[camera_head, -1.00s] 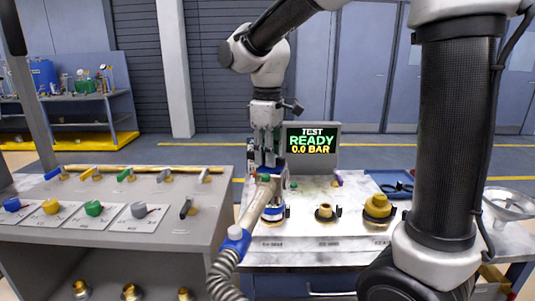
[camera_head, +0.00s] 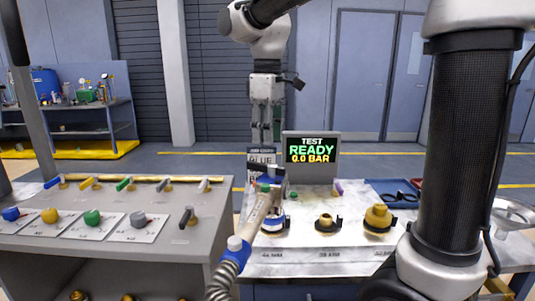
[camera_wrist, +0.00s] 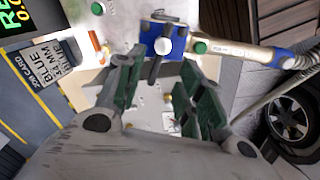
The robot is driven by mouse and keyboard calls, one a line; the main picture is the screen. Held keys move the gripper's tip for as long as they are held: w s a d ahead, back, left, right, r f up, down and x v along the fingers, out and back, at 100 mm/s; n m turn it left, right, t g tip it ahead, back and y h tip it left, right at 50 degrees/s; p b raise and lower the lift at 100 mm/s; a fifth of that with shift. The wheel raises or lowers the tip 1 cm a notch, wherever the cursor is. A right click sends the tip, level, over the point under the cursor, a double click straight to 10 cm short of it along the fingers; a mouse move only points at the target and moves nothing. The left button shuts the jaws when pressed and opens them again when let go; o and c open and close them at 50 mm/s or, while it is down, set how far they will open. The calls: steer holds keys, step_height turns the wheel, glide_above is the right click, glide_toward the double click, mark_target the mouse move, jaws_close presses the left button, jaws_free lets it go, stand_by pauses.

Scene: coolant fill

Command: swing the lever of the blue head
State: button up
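The dark bar shows near the gap between the fingertips.
A screen (camera_head: 311,149) reads "TEST READY 0.0 BAR". A card (camera_wrist: 50,72) reading BLUE 44 MM stands nearby. Two yellowish fittings (camera_head: 377,219) (camera_head: 325,223) stand right of the head. A grey panel (camera_head: 130,260) with coloured levers and knobs is at left. A ribbed hose (camera_head: 222,281) hangs in front.

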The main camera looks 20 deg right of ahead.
step_height(320, 180, up, 4)
steer(key=shift+f, duration=0.1)
stand_by(0.4)
steer(key=f, duration=0.1)
steer(key=f+m, duration=0.2)
steer(key=f, duration=0.1)
steer(key=shift+s+d+f+t, duration=0.1)
steer(key=shift+s+d+t, duration=0.2)
steer(key=s+d+f+m+t, duration=0.2)
steer(key=s+d+f+m, duration=0.1)
steer(key=s+d, duration=0.4)
steer(key=s+d+f+m+t, duration=0.1)
steer(key=s+d+f+m, duration=0.2)
steer(key=s+d, duration=0.5)
steer(key=s+m, duration=0.1)
steer(key=s, duration=0.3)
steer(key=shift+d+f+m+t, duration=0.15)
steer(key=shift+d+m+t, duration=0.15)
steer(key=shift+t, duration=0.1)
